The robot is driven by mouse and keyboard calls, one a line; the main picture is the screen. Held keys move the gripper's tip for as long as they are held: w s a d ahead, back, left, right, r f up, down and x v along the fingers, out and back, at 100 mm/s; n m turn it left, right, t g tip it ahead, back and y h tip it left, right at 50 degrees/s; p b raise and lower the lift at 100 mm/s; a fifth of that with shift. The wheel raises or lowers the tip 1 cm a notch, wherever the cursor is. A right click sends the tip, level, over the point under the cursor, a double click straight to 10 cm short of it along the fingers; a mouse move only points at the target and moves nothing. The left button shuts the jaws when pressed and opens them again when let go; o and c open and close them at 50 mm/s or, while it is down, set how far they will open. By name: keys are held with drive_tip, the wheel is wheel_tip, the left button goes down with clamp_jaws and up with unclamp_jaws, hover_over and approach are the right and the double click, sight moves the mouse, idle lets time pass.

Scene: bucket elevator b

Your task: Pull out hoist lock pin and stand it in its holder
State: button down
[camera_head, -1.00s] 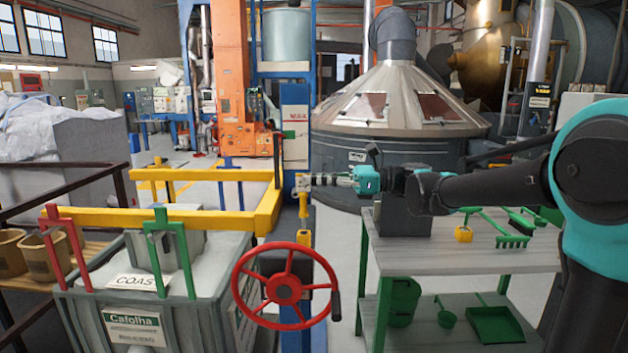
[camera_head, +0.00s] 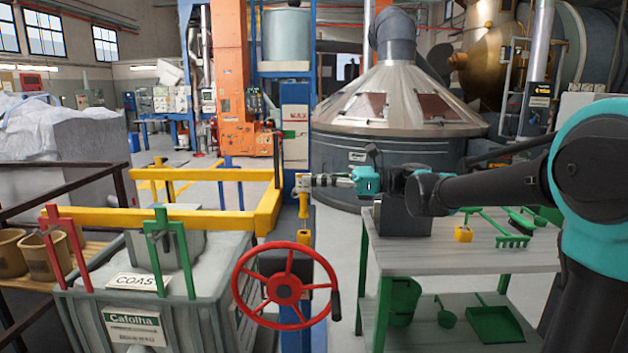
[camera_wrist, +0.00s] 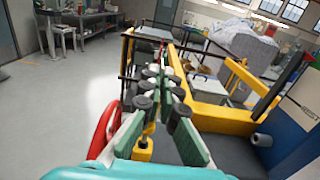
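A yellow upright piece, probably the hoist lock pin (camera_head: 303,206), stands above a short yellow post (camera_head: 304,237) beside the red handwheel. My gripper (camera_head: 308,181) points left, level, with its fingertips at the top of that upright piece. In the wrist view, my gripper's fingers (camera_wrist: 158,75) converge towards their tips, with only a narrow gap between them. The frames do not show clearly whether they press on the pin. A small yellow block with a dark top, possibly the holder (camera_head: 463,234), stands on the grey bench.
The grey bench (camera_head: 470,262) has green tools on top and green containers on its shelf. The red handwheel (camera_head: 286,285) stands below my gripper. A yellow frame (camera_head: 200,219) and a grey bin (camera_head: 140,265) are at left. The bench's front part is clear.

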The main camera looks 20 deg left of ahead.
drive_tip(key=shift+f, duration=2.15)
drive_tip(key=c, duration=1.6)
unclamp_jaws()
drive_tip(key=shift+c, duration=0.2)
drive_tip(key=v, duration=1.2)
